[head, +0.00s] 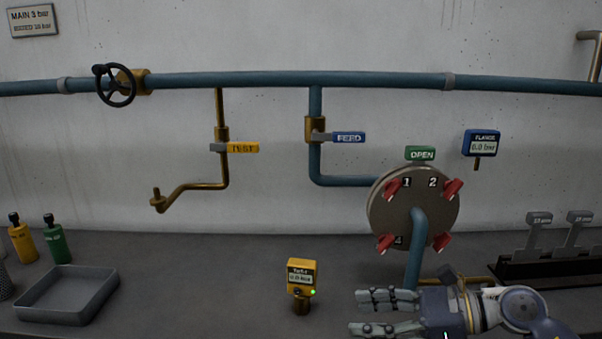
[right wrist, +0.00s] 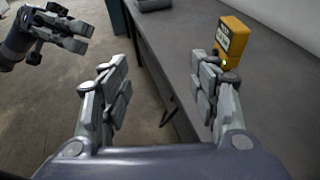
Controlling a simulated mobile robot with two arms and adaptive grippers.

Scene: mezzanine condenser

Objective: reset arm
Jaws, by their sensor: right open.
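My right gripper (head: 368,312) comes in from the right at the bottom of the head view, over the front of the bench. Its two fingers point left and stand apart, with nothing between them. In the right wrist view my right gripper (right wrist: 160,95) is also open and empty. A yellow test gauge (head: 301,275) stands upright on the bench to the left of the fingers, apart from them. It also shows beyond the right finger in the right wrist view (right wrist: 234,42). My left gripper (right wrist: 86,36) shows at the upper left there, fingers parted and empty, off the bench.
A round flange (head: 380,215) with red clips and a blue pipe (head: 415,255) rises behind my right gripper. A black rack (head: 560,268) stands at the right. A grey tray (head: 65,297) and two bottles (head: 57,243) stand left. The bench between tray and gauge is clear.

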